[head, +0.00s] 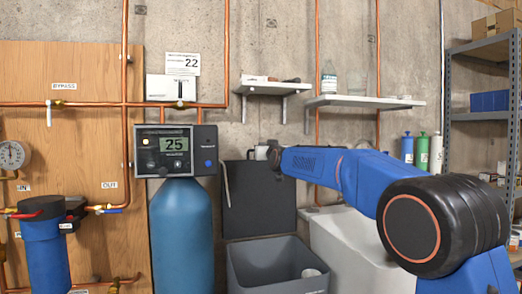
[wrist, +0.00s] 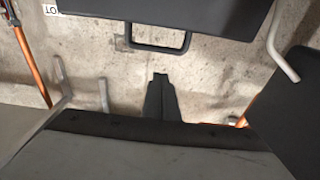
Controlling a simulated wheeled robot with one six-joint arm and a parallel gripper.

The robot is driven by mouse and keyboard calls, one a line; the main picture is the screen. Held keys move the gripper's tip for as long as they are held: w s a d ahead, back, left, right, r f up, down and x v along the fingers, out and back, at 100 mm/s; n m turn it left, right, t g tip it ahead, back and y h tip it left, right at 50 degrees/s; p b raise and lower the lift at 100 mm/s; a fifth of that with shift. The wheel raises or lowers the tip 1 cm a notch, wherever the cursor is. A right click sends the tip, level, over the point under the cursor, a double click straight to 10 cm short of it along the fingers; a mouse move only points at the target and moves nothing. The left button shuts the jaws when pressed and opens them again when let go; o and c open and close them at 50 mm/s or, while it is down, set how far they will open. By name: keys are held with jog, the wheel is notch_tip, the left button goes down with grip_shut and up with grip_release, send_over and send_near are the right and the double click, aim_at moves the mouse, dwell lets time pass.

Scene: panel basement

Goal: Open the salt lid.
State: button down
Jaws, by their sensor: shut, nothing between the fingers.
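The salt bin (head: 262,282) is a grey open-topped box at the bottom centre of the head view. Its dark lid (head: 258,212) stands upright behind it against the wall, and the bin's inside shows. A small pale cup-like thing (head: 311,273) is in the bin's right corner. My gripper (wrist: 159,92) shows in the wrist view as two black fingers together, empty, in front of bare concrete. In the head view my arm's end is in front of the lid's upper right corner; the fingers are hard to make out there. A dark panel (wrist: 290,100) at the right of the wrist view may be the lid.
A blue tank (head: 181,235) with a control box (head: 176,150) reading 25 stands left of the bin. A grey bent bar (head: 225,183) is beside the lid. A pale tank (head: 345,250) is on the right. Shelves (head: 365,102) hang above. A black handle (wrist: 158,48) tops the wrist view.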

jog(key=s+d+r, duration=0.2)
jog(key=s+d, duration=0.1)
jog(key=s, duration=0.5)
jog(key=s+d+f+g+h, duration=0.1)
jog(key=s+d+f+g, duration=0.2)
jog(key=s+d+f, duration=0.6)
jog(key=s+d+f+m+g+h, duration=0.1)
jog(key=s+d+f+g, duration=0.2)
jog(key=s+f, duration=0.9)
jog(key=s+d+f+m+g+h, duration=0.1)
jog(key=s+d+f+g, duration=0.3)
jog(key=s+d+f, duration=0.6)
jog(key=s+d+f+m+g+h, duration=0.1)
jog(key=s+d+f+g+h, duration=0.2)
jog(key=s, duration=2.5)
jog(key=d+f, duration=0.4)
jog(key=f, duration=0.7)
jog(key=shift+m+g, duration=0.3)
jog(key=shift+d, duration=0.15)
